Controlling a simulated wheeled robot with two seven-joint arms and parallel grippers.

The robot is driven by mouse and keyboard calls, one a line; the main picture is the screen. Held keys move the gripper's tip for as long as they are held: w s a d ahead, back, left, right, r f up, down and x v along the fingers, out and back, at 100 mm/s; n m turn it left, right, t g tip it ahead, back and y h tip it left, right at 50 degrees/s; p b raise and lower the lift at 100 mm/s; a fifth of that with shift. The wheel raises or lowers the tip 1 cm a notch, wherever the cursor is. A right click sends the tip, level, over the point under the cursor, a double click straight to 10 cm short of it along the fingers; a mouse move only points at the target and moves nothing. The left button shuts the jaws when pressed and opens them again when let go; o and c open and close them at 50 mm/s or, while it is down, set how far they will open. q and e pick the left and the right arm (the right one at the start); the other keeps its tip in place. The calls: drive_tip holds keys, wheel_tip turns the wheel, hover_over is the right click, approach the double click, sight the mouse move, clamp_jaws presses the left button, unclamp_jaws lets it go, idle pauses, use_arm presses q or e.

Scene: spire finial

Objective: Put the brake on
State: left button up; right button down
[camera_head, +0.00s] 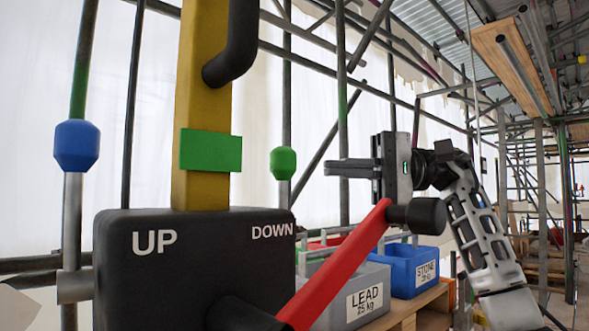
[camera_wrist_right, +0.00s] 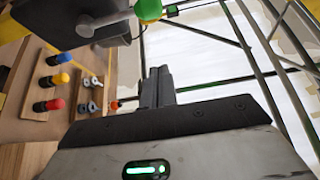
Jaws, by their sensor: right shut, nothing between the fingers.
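A black box (camera_head: 190,270) marked UP and DOWN stands at the left front. A lever with a blue knob (camera_head: 77,145) rises at its left side, upright. A green knob (camera_head: 283,163) stands behind its right side and also shows at the top of the right wrist view (camera_wrist_right: 149,10). A red lever (camera_head: 338,265) slants up to the right from the box's front to a black knob (camera_head: 425,216). No brake label shows. My right gripper (camera_head: 335,168) is shut and empty, pointing left above the red lever, right of the green knob. Its fingertips (camera_wrist_right: 160,72) show in the wrist view.
A yellow post (camera_head: 203,100) with a green band and a black crank-like bar rises behind the box. A grey LEAD crate (camera_head: 330,290) and a blue STONE crate (camera_head: 405,268) stand on wood below my right arm. Scaffold poles surround the area.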

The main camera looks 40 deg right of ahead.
sight(290, 165)
drive_tip(key=a, duration=0.3)
drive_tip(key=w+a, duration=0.1)
drive_tip(key=a, duration=0.2)
drive_tip(key=a+b, duration=0.1)
drive_tip(key=a, duration=0.2)
drive_tip(key=shift+w+a+f, duration=0.15)
drive_tip(key=shift+w, duration=0.25)
drive_tip(key=shift+s, duration=0.35)
use_arm(q)
drive_tip(key=shift+w+d+f+g, duration=0.1)
drive_tip(key=shift+d+f+g, duration=0.1)
drive_tip(key=shift+f, duration=0.45)
drive_tip(key=shift+w+d+f+g, duration=0.1)
drive_tip(key=shift+d+f+g, duration=0.1)
drive_tip(key=shift+f, duration=0.4)
use_arm(e)
drive_tip(key=shift+s+a, duration=0.1)
drive_tip(key=shift+s, duration=0.2)
